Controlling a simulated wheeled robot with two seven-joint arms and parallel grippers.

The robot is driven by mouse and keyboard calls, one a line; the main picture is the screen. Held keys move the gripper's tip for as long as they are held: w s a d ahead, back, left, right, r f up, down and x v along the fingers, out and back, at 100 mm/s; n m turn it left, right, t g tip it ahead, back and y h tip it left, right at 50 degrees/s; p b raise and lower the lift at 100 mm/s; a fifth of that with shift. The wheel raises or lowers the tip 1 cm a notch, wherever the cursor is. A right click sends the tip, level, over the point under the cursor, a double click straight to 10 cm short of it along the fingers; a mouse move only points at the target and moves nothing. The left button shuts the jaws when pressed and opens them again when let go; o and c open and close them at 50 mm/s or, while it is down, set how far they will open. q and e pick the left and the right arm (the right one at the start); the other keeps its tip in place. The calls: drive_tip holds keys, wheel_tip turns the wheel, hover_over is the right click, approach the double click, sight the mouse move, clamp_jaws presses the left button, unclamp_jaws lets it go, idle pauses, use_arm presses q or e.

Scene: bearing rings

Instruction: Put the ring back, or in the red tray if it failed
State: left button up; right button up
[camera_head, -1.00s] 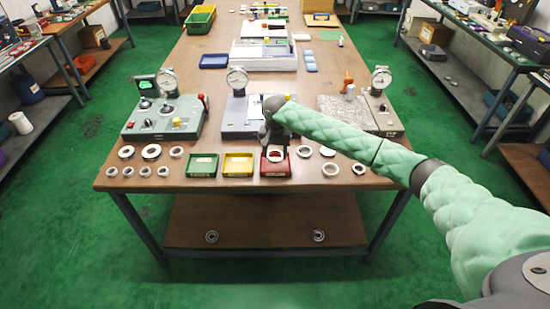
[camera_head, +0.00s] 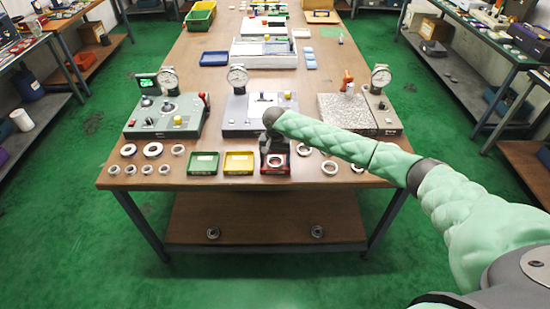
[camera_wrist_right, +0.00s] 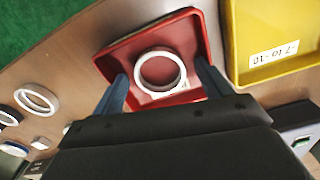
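A pale metal ring (camera_wrist_right: 160,70) lies in the red tray (camera_wrist_right: 116,64), over part of a white label. In the head view the ring (camera_head: 275,161) shows inside the red tray (camera_head: 275,172) at the table's front edge. My right gripper (camera_wrist_right: 161,82) is open above the tray, with one finger on each side of the ring and a visible gap to both. In the head view the right gripper (camera_head: 274,148) covers the back of the tray. My left gripper is not in view.
A yellow tray (camera_head: 238,168) and a green tray (camera_head: 203,170) stand to the left of the red one. Several loose rings lie at both sides. Gauge stations (camera_head: 163,120) stand behind, with a grey stone plate (camera_head: 345,118) at right.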

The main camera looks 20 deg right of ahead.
sight(275, 161)
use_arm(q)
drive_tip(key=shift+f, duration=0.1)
use_arm(e)
drive_tip(key=shift+r, duration=0.15)
drive_tip(key=shift+r+b, duration=0.3)
drive_tip(key=shift+r, duration=0.05)
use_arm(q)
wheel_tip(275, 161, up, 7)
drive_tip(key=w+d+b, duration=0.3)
use_arm(e)
wheel_tip(275, 161, up, 11)
drive_tip(key=shift+r, duration=0.15)
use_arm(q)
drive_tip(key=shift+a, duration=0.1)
